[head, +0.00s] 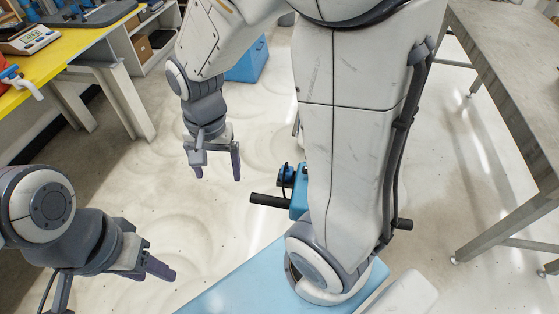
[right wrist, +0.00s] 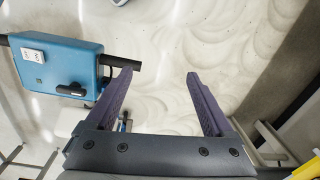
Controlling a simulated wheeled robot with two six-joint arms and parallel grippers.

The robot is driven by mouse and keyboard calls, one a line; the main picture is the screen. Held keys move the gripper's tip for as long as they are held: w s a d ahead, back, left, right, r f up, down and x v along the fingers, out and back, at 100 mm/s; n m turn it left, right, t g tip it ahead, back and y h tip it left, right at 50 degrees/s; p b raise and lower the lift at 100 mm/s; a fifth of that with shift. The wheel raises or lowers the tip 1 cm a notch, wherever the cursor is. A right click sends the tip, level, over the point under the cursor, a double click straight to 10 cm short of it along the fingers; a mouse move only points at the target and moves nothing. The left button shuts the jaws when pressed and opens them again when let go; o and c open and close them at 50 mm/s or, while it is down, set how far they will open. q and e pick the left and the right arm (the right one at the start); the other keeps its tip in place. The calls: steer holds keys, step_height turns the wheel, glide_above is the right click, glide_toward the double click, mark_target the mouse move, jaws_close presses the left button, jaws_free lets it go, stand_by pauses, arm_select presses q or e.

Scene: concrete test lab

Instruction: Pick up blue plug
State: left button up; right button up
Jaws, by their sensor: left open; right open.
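A small blue and black round piece (head: 285,175), which looks like the blue plug, sits at the side of a blue box (head: 299,204) on my base, with a dark cable beside it. My column hides part of the box. My right gripper (head: 218,177) is open and empty, pointing down over the floor, left of the plug and apart from it. In the right wrist view its fingers (right wrist: 161,75) are spread with only floor between them. The blue box (right wrist: 75,60) lies left of them there. My left gripper (head: 150,269) is open and empty at the lower left.
A yellow-topped bench (head: 60,62) with a scale (head: 30,40) stands at upper left. A blue bin (head: 247,63) is on the floor at the back. A grey table (head: 510,70) stands at right. The pale floor (head: 190,225) between the grippers is clear.

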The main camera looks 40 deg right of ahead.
steer(key=w+d+f+m, duration=0.2)
steer(key=d+m, duration=0.3)
steer(key=w+d+f+m, duration=0.2)
steer(key=d+f+m, duration=0.15)
steer(key=d, duration=0.25)
steer(key=m+b, duration=0.2)
steer(key=m, duration=0.7)
glide_above(287, 166)
steer(key=f, duration=0.4)
steer(key=shift+w+d+f, duration=0.1)
steer(key=shift+w+f, duration=0.15)
steer(key=shift+f, duration=0.15)
step_height(287, 166, down, 4)
steer(key=shift+r, duration=0.25)
step_height(287, 166, down, 6)
steer(key=shift+s+r+p, duration=0.15)
steer(key=shift+p, duration=0.2)
jaws_close()
